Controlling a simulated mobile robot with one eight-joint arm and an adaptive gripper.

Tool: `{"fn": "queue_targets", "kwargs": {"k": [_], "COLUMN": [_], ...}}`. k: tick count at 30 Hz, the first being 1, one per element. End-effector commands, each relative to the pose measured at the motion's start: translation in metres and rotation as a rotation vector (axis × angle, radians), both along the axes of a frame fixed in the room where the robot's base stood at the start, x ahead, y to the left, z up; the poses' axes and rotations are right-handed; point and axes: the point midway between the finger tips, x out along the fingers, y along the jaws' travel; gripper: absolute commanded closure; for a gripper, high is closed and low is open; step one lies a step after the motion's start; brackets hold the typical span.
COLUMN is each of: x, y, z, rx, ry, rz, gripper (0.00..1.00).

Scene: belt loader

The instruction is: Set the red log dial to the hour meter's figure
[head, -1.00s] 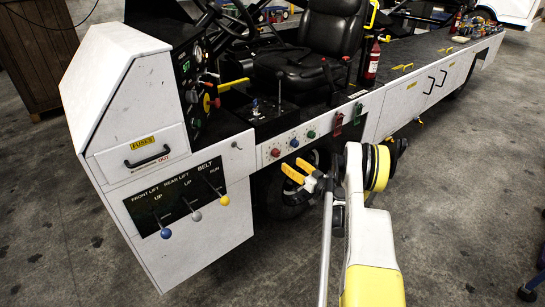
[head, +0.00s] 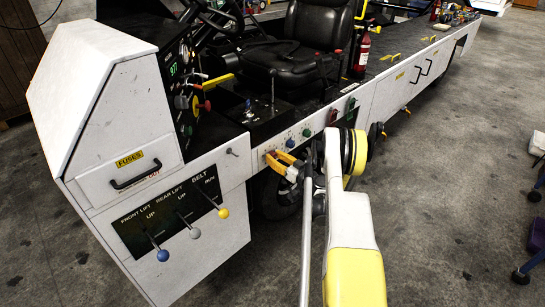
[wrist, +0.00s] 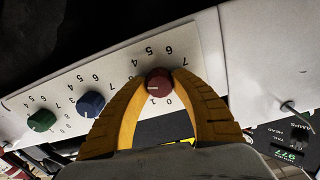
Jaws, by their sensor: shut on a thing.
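My gripper (head: 272,158) has its yellow fingers closed around the red dial (wrist: 158,80) on the white side panel (head: 262,150). In the wrist view the dial sits between both fingertips, with a pale pointer mark toward the left. Figures ring the dial, inverted in this view; fingers cover part of the ring, so the exact setting is unclear. A green-lit display also shows inverted at the lower right of the wrist view (wrist: 294,154).
A blue dial (wrist: 91,104) and a green dial (wrist: 41,121) stand in the same row, left of the red one in the wrist view. Belt and lift levers (head: 222,212) jut from the lower front panel. A small toggle (wrist: 290,107) sticks out nearby.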

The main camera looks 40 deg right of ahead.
Motion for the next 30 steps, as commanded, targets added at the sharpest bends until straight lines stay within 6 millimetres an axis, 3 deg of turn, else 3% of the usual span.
{"fn": "queue_targets", "kwargs": {"k": [1, 2, 14, 30], "x": [0.0001, 0.0001, 0.0004, 0.0010], "y": [0.0000, 0.0000, 0.0001, -0.0003], "z": [-0.0001, 0.0000, 0.0001, 0.0005], "rx": [0.000, 0.000, 0.057, 0.496], "ry": [0.000, 0.000, 0.004, 0.037], "rz": [0.000, 0.000, 0.000, 0.001], "gripper": [0.94, 1.00, 1.00, 1.00]}}
